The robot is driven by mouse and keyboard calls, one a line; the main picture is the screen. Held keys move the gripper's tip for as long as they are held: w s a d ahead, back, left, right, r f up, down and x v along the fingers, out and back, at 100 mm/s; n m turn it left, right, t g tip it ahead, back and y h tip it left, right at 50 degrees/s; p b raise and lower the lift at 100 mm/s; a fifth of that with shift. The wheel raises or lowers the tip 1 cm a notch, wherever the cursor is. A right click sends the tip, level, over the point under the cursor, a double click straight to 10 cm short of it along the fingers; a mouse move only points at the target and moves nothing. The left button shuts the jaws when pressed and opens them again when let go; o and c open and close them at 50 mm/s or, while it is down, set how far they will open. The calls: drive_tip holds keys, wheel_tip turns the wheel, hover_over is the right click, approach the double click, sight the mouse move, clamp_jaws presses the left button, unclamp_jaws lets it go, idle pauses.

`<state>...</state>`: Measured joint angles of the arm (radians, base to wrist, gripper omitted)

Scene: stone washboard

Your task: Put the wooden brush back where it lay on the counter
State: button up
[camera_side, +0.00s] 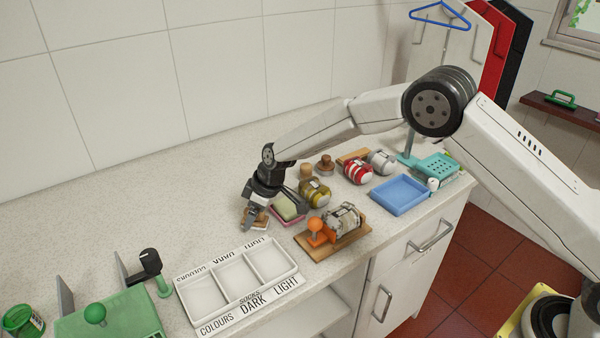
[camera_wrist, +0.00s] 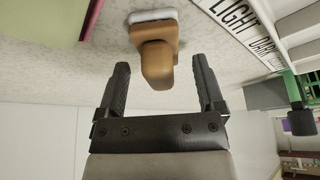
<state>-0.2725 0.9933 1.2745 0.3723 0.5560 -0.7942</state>
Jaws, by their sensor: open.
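The wooden brush (camera_side: 257,217) lies on the counter (camera_side: 150,215) between the white sorting tray and the pink dish. In the wrist view the brush (camera_wrist: 157,50) shows an orange-brown body with a rounded knob and a pale strip along its far side. My gripper (camera_side: 250,222) is over the brush in the side view and hides part of it. In the wrist view my gripper (camera_wrist: 160,75) is open, with one finger to each side of the knob. I cannot tell whether either finger touches it.
The white sorting tray (camera_side: 225,315) with lettered labels stands in front. A pink dish with a pale block (camera_side: 290,208) is close on the right. The counter behind the gripper is clear.

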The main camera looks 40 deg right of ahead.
drive_tip(key=v, duration=1)
drive_tip(key=shift+s+d+r, duration=0.1)
drive_tip(key=shift+d, duration=0.05)
idle(0.4)
drive_tip(key=s+d+m, duration=0.1)
drive_tip(key=s+d, duration=0.2)
drive_tip(key=s, duration=0.1)
drive_tip(key=s+d+m+h, duration=0.1)
drive_tip(key=s+d+m, duration=0.1)
drive_tip(key=s+d, duration=0.2)
drive_tip(key=s+d+r+m, duration=0.1)
drive_tip(key=s+d, duration=0.2)
drive_tip(key=s, duration=0.1)
drive_tip(key=shift+d+m+h, duration=0.2)
drive_tip(key=shift+m+h, duration=0.2)
drive_tip(key=s+d+f+m, duration=0.1)
drive_tip(key=s+d+m, duration=0.1)
drive_tip(key=s, duration=0.6)
drive_tip(key=s+d+m+h, duration=0.1)
drive_tip(key=s+d, duration=0.3)
drive_tip(key=s, duration=0.4)
drive_tip(key=shift+d+f+m+g, duration=0.3)
drive_tip(key=shift+f+m, duration=0.1)
drive_tip(key=shift+m, duration=0.2)
